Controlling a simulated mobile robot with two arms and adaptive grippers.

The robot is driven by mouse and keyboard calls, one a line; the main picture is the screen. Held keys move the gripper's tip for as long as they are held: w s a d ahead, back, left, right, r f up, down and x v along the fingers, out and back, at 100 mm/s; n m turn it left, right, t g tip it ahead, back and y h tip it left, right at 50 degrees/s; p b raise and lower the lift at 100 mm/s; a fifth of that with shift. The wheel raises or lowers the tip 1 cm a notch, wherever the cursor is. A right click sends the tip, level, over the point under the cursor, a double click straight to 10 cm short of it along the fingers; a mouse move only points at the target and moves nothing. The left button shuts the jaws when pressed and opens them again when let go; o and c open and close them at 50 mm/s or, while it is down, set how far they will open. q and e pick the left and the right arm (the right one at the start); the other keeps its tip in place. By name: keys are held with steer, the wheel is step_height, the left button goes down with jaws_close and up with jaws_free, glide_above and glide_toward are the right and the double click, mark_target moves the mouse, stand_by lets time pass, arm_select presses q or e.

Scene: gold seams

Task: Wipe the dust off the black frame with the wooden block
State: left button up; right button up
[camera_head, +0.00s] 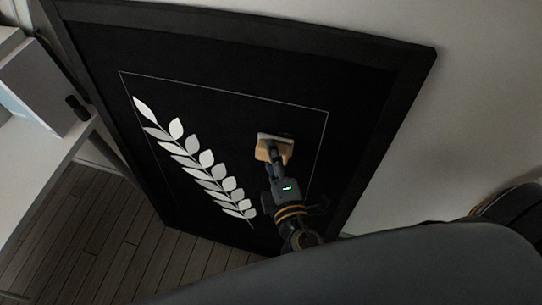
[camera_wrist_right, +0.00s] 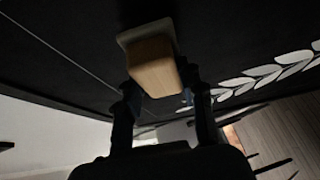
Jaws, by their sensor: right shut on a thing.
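The black frame (camera_head: 230,110) stands large and upright against the pale wall, with a thin line border and a white leaf branch (camera_head: 207,163) on it. My right gripper (camera_head: 272,158) is in front of its lower right part and is shut on the wooden block (camera_head: 267,149). In the right wrist view the block (camera_wrist_right: 154,72) sits between the two fingers (camera_wrist_right: 160,98), its pale pad toward the black surface. The pad looks close to or against the surface; exact contact is unclear. I cannot make out dust on the frame. My left gripper is not in view.
A white table or shelf (camera_head: 40,170) with a pale box (camera_head: 45,85) stands at the left. Dark wooden floor (camera_head: 100,230) lies below. Bare wall (camera_head: 460,120) is at the right. A dark rounded object (camera_head: 508,207) shows at the right edge.

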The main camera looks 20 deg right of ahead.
mark_target(289, 154)
steer(key=shift+w+d, duration=0.4)
steer(key=shift+w, duration=0.2)
steer(key=shift+f, duration=0.1)
steer(key=shift+s+d+b, duration=0.3)
steer(key=shift+s+d, duration=0.8)
steer(key=shift+d, duration=0.3)
steer(key=shift+s+d, duration=0.1)
steer(key=shift+d, duration=0.2)
steer(key=shift+w+a, duration=0.75)
steer(key=shift+a, duration=0.1)
steer(key=shift+w+a+p, duration=0.35)
steer(key=shift+w+a, duration=0.2)
steer(key=shift+a, duration=0.15)
